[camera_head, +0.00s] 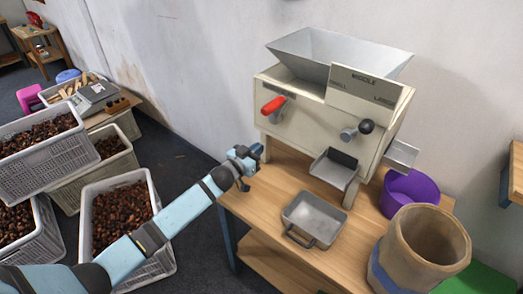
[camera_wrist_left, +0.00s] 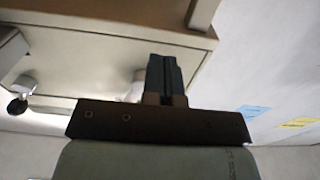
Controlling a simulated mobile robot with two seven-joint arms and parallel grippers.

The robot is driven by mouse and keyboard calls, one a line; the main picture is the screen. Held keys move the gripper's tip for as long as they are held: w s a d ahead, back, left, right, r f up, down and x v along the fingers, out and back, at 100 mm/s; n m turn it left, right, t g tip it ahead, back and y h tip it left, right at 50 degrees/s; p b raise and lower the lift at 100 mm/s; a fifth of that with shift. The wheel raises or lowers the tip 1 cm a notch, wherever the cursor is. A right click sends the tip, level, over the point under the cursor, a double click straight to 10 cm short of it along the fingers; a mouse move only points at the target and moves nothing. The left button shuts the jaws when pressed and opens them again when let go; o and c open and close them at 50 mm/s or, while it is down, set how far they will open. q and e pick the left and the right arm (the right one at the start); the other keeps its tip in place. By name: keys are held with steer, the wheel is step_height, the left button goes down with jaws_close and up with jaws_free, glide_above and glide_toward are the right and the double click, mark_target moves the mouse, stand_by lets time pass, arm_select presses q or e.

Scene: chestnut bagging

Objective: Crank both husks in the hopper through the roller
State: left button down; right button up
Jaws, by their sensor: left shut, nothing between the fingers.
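The cream roller machine (camera_head: 325,125) stands on the wooden table, with a grey metal hopper (camera_head: 310,48) on top. The inside floor of the hopper is hidden, so I see no husks. A red-handled lever (camera_head: 273,105) sits on the machine's front left, and a black knob on a metal arm (camera_head: 366,127) sits at its lower right. My left gripper (camera_head: 258,152) is beside the machine's lower left corner, below the red handle and apart from it. Its fingers (camera_wrist_left: 165,75) are shut and empty in the left wrist view. My right gripper is not in view.
A metal tray (camera_head: 296,238) lies on the table (camera_head: 262,195) below the front chute (camera_head: 333,172). A side chute (camera_head: 402,154) is above a purple bowl (camera_head: 412,186). A tan sack-like container (camera_head: 392,262) stands front right. Crates of chestnuts (camera_head: 85,165) are at left.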

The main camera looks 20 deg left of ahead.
arm_select(q)
steer(key=a+p+v, duration=0.2)
steer(key=p+v, duration=0.4)
steer(key=v, duration=0.6)
steer(key=shift+w+r+p, duration=0.3)
steer(key=shift+r+p, duration=0.05)
steer(key=shift+r, duration=0.05)
stand_by(0.6)
